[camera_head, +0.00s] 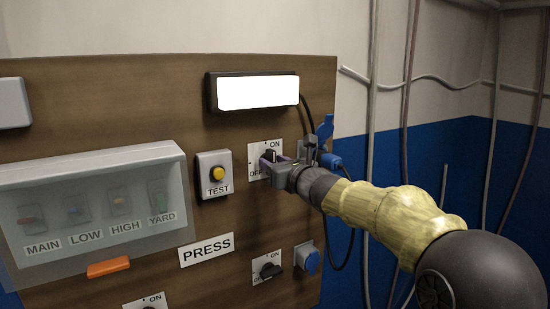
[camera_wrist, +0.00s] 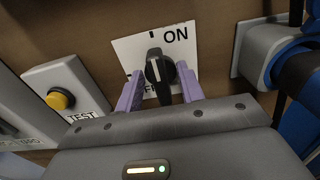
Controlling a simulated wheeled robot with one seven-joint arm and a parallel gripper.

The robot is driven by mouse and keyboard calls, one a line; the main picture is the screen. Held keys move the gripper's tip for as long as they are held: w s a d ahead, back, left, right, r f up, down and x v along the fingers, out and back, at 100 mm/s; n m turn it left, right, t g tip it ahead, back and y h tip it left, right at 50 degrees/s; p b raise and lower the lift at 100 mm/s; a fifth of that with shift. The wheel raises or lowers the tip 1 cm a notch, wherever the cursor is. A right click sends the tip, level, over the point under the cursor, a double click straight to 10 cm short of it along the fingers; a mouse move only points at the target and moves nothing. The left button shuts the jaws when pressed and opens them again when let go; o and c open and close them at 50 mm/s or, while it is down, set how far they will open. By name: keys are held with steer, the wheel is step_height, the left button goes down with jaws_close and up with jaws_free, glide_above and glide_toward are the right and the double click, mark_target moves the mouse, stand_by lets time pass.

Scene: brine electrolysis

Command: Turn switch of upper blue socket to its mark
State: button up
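The switch (camera_wrist: 157,66) of the upper blue socket is a black knob with a white line. It sits on a white plate (camera_wrist: 127,50) with ON at its upper right; the lower lettering is partly hidden. In the head view the plate (camera_head: 254,158) is largely behind my gripper (camera_head: 270,160). The upper blue socket (camera_head: 330,160) is just right of it, with a blue flap raised. In the wrist view my gripper (camera_wrist: 160,70) is open, its two purple fingers on either side of the knob with a gap visible at each side.
A TEST box with a yellow button (camera_head: 217,174) stands close left of the switch. A lower switch (camera_head: 268,267) and lower blue socket (camera_head: 307,257) are below. A clear-covered box (camera_head: 95,160), a PRESS label (camera_head: 206,250) and a lit white lamp (camera_head: 257,92) share the wooden panel.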

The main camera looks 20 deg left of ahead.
steer(key=shift+c, duration=0.5)
jaws_close()
steer(key=shift+f+n+b, duration=0.1)
steer(key=shift+n+b, duration=0.3)
steer(key=shift+b, duration=0.3)
steer(key=shift+s+a+f+n+b, duration=0.1)
steer(key=shift+n+b, duration=2.1)
steer(key=shift+n, duration=0.7)
steer(key=shift+s+a+f+n+b, duration=0.1)
steer(key=shift+n+b, duration=2.1)
steer(key=shift+n, duration=0.7)
steer(key=shift+s+a+f+n+b, duration=0.1)
steer(key=shift+n+b, duration=2.1)
steer(key=shift+n, duration=0.7)
